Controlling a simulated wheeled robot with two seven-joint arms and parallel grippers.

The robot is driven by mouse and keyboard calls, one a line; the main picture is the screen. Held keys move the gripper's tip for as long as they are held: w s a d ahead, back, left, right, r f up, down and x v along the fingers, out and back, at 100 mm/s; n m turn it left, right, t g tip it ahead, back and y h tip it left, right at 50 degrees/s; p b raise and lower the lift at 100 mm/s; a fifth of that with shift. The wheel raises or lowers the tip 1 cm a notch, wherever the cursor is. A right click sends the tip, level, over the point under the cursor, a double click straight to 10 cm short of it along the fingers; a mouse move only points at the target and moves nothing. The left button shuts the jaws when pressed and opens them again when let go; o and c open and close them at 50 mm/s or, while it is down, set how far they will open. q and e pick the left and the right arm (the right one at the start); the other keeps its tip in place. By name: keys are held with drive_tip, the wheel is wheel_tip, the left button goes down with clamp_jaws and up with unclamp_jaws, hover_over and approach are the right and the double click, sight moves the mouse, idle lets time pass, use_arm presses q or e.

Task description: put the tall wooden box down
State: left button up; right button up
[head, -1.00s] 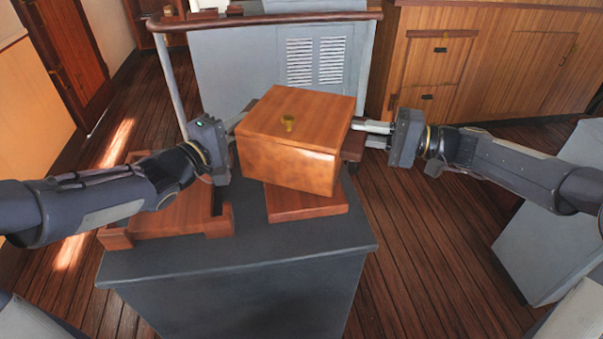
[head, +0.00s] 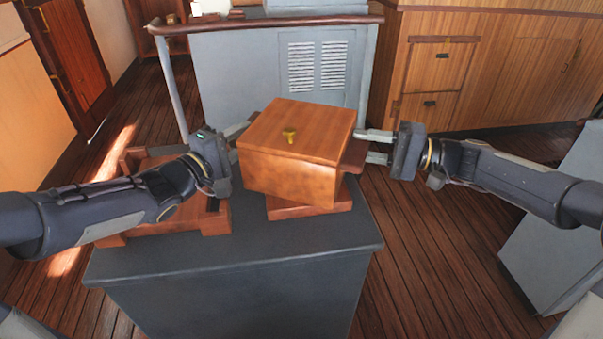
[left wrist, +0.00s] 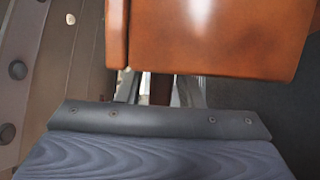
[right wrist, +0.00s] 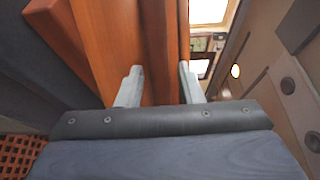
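The tall wooden box (head: 290,175) has a flat lid with a brass knob. It appears to rest on a flat reddish wooden block (head: 310,210) on the dark pedestal, turned slightly and overhanging the block's left side. My left gripper (head: 237,135) is at the box's left side; its fingers stand apart in the left wrist view (left wrist: 158,90), with the box (left wrist: 215,40) above and to the right. My right gripper (head: 372,146) is at the box's right side; its fingers are spread, and wood shows between them in the right wrist view (right wrist: 158,86). The far side of the box is hidden.
A wooden tray frame (head: 215,222) lies on the left of the dark pedestal top (head: 240,250), partly behind my left arm. The front of the top is clear. A grey console (head: 235,80) with a handrail stands behind, and wooden drawers (head: 437,75) at back right.

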use_arm(q)
drive_tip(key=shift+o, duration=0.4)
use_arm(e)
drive_tip(key=shift+o, duration=0.4)
use_arm(q)
drive_tip(key=v, duration=1.1)
drive_tip(key=shift+s+a, duration=0.25)
drive_tip(key=shift+s, duration=0.15)
use_arm(e)
drive_tip(key=shift+d, duration=0.1)
drive_tip(key=s+d, duration=0.2)
drive_tip(key=d, duration=0.9)
drive_tip(key=shift+d, duration=0.3)
